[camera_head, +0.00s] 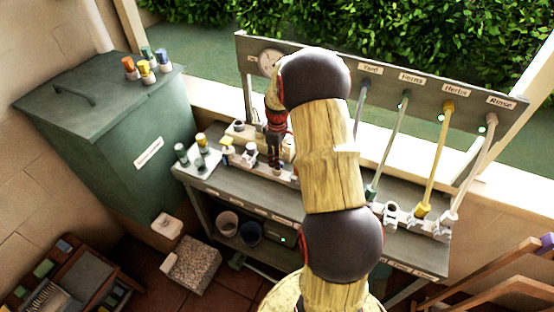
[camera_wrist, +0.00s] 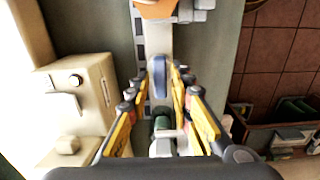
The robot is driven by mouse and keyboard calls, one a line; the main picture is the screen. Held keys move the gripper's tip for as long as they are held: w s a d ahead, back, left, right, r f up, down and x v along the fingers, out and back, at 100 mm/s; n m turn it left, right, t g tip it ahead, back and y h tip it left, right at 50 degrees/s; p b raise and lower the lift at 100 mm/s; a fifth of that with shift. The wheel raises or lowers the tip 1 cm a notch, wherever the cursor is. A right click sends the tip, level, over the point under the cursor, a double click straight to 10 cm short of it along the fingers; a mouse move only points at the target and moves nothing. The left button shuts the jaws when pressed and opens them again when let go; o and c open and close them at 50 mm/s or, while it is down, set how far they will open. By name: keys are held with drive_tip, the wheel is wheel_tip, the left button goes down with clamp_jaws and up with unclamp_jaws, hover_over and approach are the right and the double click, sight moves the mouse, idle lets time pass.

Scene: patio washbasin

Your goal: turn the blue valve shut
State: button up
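The blue valve handle (camera_wrist: 158,76) shows in the wrist view as a blue, upright-looking piece on a pale pipe. It lies between the tips of my gripper (camera_wrist: 164,68). The left finger is very close to it, and I cannot tell whether both fingers touch it. In the head view my gripper (camera_head: 275,152) points down at the bench's left part, among the fittings. The blue handle cannot be made out there. A green fitting (camera_wrist: 162,125) shows between my fingers, nearer the wrist camera.
The grey bench (camera_head: 232,183) carries several capped fittings (camera_head: 201,140) left of my gripper. Behind it a board (camera_head: 420,82) holds a gauge (camera_head: 270,60) and labelled pipes, including a yellow one (camera_head: 436,155). A green bin (camera_head: 130,135) stands left. A cream box (camera_wrist: 80,100) is close left in the wrist view.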

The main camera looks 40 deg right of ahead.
clamp_jaws()
drive_tip(key=shift+m, duration=0.4)
drive_tip(key=m+p, duration=0.2)
drive_tip(key=shift+r+m, duration=0.1)
drive_tip(key=shift+m, duration=0.3)
drive_tip(key=m+p, duration=0.1)
drive_tip(key=m, duration=0.3)
drive_tip(key=shift+p, duration=0.3)
drive_tip(key=m+p, duration=0.1)
drive_tip(key=m, duration=0.5)
drive_tip(key=shift+m+p, duration=0.65)
drive_tip(key=shift+m, duration=1.55)
